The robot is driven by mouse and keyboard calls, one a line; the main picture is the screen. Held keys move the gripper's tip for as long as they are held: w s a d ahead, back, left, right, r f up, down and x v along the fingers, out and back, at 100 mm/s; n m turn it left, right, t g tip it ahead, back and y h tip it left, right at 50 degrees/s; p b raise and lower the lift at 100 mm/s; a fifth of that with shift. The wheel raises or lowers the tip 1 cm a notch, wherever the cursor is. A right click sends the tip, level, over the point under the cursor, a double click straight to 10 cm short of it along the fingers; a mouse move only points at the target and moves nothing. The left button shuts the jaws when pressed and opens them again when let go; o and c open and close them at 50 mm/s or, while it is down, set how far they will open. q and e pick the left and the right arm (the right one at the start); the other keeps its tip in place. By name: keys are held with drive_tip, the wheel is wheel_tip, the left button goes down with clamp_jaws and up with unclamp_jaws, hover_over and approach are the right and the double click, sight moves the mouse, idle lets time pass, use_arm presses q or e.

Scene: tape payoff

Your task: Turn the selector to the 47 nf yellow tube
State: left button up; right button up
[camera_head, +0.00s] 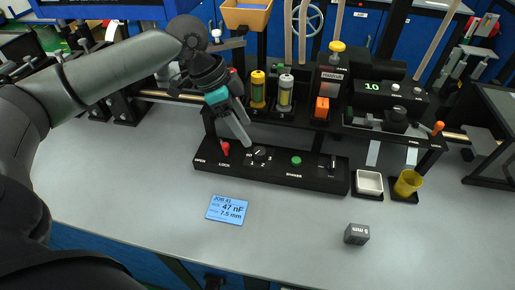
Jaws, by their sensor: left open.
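The selector knob (259,152) is a small dark knob with a light mark on the black control panel (325,182), with numbers printed around it. Its exact setting is too small to read. The yellow tube (257,90) stands upright in the rack behind the panel; its label is unreadable. My right gripper is out of view.
A red lever (225,148) sits left of the selector, between OPEN and LOCK. A green button (296,160) lies to its right. A blue card (227,209) reads 47 nF, 7.5 mm. A white tray (369,182), yellow cup (408,183) and dark block (356,234) are at right.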

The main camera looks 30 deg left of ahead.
sight(259, 150)
use_arm(q)
drive_tip(key=b+x, duration=0.1)
drive_tip(key=x, duration=0.7)
drive_tip(key=shift+b, duration=0.35)
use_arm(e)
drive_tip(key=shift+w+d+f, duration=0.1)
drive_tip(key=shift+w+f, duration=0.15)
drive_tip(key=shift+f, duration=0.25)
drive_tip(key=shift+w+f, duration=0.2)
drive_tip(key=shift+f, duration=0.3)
use_arm(q)
clamp_jaws()
